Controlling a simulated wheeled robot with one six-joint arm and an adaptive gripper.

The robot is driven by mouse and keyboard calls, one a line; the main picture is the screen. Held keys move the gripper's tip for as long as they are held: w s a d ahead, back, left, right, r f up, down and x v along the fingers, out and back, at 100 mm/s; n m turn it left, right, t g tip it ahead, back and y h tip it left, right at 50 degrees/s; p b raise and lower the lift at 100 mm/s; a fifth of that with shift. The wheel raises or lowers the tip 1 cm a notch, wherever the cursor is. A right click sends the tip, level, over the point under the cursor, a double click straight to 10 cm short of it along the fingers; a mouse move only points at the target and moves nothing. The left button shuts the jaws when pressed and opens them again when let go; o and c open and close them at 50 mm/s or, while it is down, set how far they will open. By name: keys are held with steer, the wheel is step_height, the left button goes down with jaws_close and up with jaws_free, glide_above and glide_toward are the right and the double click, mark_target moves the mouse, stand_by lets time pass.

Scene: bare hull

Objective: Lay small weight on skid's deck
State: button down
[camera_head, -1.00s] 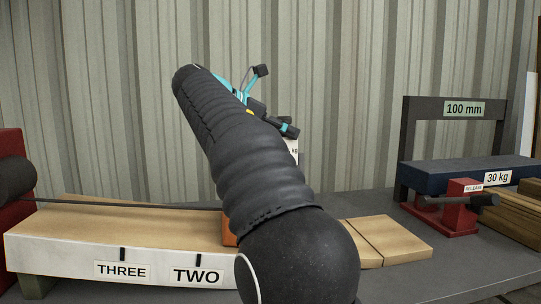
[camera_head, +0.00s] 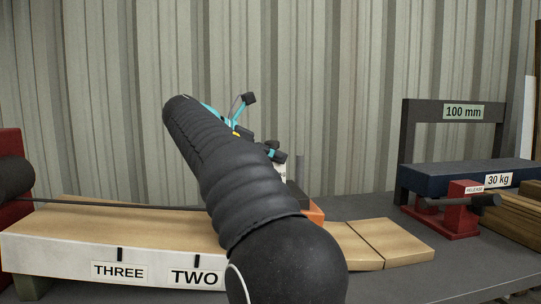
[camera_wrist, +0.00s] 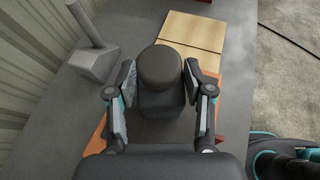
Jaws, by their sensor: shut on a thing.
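The small weight (camera_wrist: 160,68) is a dark block with a round brown-grey top. My gripper (camera_wrist: 160,76) is shut on it, one finger on each side. In the head view, my arm hides most of the weight; a strip of its white label (camera_head: 283,172) shows below my gripper (camera_head: 276,153). The skid is orange, with one corner (camera_head: 313,211) showing right of my arm. In the wrist view, its orange edge (camera_wrist: 98,140) and grey deck show below the weight. I cannot tell whether the weight touches the deck.
A grey block with an upright post (camera_wrist: 95,62) stands beside the skid, on the wall side. Wooden boards (camera_head: 382,242) lie to the right. A 100 mm gate (camera_head: 408,140), a blue 30 kg block (camera_head: 465,177) and a red release stand (camera_head: 460,215) are farther right.

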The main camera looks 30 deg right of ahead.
steer(key=shift+c, duration=2.2)
jaws_free()
steer(key=shift+f, duration=0.15)
steer(key=shift+r, duration=0.2)
steer(key=p+v, duration=0.2)
steer(key=v, duration=1)
